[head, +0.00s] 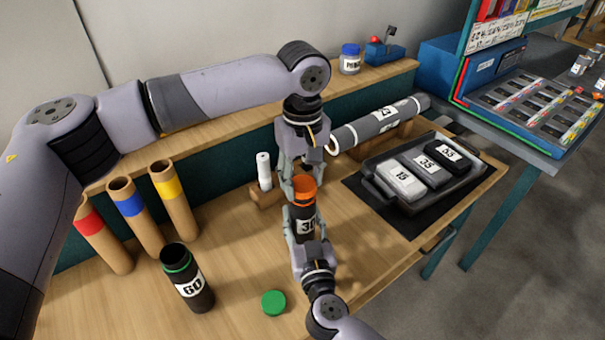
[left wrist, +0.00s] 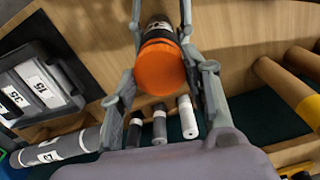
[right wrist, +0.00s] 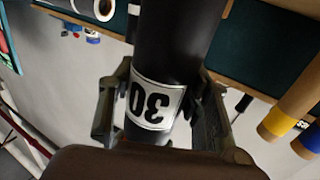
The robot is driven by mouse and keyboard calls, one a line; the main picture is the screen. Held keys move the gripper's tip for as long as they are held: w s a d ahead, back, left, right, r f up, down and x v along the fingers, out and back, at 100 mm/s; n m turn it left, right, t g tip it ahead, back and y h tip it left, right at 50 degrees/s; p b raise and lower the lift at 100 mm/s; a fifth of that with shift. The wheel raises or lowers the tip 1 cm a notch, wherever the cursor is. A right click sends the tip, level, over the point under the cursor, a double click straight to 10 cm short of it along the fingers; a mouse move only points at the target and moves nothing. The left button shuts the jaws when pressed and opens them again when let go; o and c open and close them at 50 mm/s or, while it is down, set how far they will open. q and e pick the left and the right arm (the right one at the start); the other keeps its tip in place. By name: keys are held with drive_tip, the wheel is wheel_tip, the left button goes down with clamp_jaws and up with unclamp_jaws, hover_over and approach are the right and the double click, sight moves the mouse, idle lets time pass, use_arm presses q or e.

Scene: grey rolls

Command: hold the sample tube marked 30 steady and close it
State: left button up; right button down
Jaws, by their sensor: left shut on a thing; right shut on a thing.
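The sample tube marked 30 (head: 304,225) is black and stands upright above the wooden table. My right gripper (head: 303,232) is shut around its body; its label also shows in the right wrist view (right wrist: 155,104). My left gripper (head: 299,172) comes down from above and is shut on the orange cap (head: 303,190). The cap sits at the top of the tube, in line with it; in the left wrist view the cap (left wrist: 160,66) is between the two fingers. I cannot tell how tightly it sits on the tube.
An open black tube marked 60 (head: 188,277) stands at front left, with a green cap (head: 273,303) beside it. Cardboard tubes with red, blue and yellow bands (head: 174,197) stand at left. A small white roll (head: 264,170) is behind; a tray with numbered boxes (head: 457,195) is right.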

use_arm(q)
drive_tip(key=shift+f, duration=0.55)
idle(0.4)
